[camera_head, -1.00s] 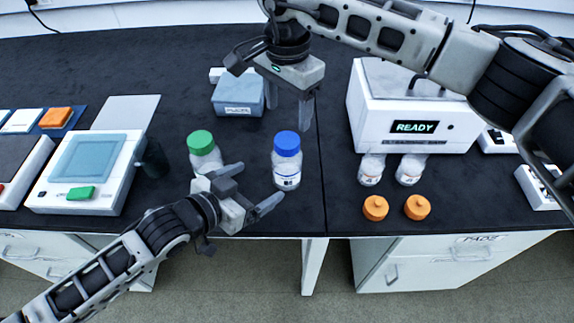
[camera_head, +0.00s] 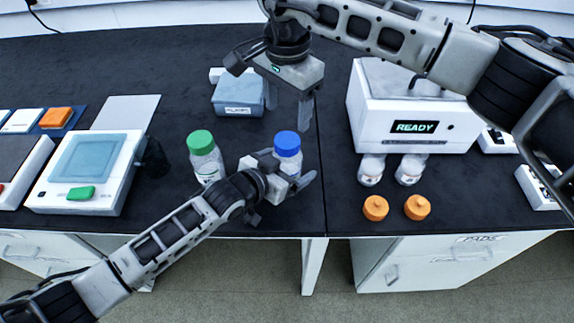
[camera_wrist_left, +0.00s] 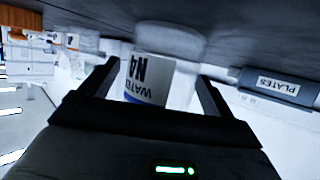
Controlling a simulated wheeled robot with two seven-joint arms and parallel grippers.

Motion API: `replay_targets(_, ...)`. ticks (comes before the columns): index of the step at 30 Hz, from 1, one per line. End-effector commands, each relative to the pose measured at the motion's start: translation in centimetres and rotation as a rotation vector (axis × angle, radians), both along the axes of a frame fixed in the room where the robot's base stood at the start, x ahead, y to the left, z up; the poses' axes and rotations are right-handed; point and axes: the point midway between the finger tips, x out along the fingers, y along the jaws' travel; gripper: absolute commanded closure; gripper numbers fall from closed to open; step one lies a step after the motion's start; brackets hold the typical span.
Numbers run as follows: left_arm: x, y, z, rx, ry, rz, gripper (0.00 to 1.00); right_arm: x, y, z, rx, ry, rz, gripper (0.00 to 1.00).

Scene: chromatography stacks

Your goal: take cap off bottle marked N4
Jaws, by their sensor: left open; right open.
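The bottle marked N4 (camera_wrist_left: 150,78), also labelled WATER, lies between the fingers of my left gripper (camera_wrist_left: 158,74) in the left wrist view. In the head view it is the blue-capped bottle (camera_head: 288,166), standing upright with its blue cap (camera_head: 287,143) on. My left gripper (camera_head: 280,176) is open around the bottle's body below the cap and partly hides it; contact cannot be told. My right gripper (camera_head: 288,108) is open and empty, pointing down above the bench behind the blue cap.
A green-capped bottle (camera_head: 206,160) stands just left of my left gripper. A blue-grey box (camera_head: 238,97) lies behind. The white READY machine (camera_head: 412,110) stands right, with two uncapped bottles and two orange caps (camera_head: 375,208) before it. A device with a screen (camera_head: 85,165) is left.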

Motion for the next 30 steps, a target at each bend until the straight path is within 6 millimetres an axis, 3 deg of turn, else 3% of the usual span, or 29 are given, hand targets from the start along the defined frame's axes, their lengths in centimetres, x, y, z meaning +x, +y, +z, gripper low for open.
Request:
replay_targets(2, -0.02, 0.01, 0.00, 0.000, 0.000, 0.000, 0.17, -0.01, 0.01, 0.00, 0.000, 0.000, 0.000, 0.36)
replay_targets(11, -0.04, 0.02, -0.01, 0.001, 0.001, 0.000, 1.00, -0.01, 0.01, 0.00, 0.000, 0.000, -0.006, 0.36)
replay_targets(17, -0.06, 0.03, -0.03, 0.001, 0.001, 0.000, 1.00, -0.01, 0.01, -0.01, 0.000, 0.000, -0.196, 0.36)
replay_targets(30, -0.05, 0.04, -0.04, 0.001, 0.001, 0.000, 1.00, -0.01, 0.04, -0.02, 0.001, 0.001, -1.307, 0.36)
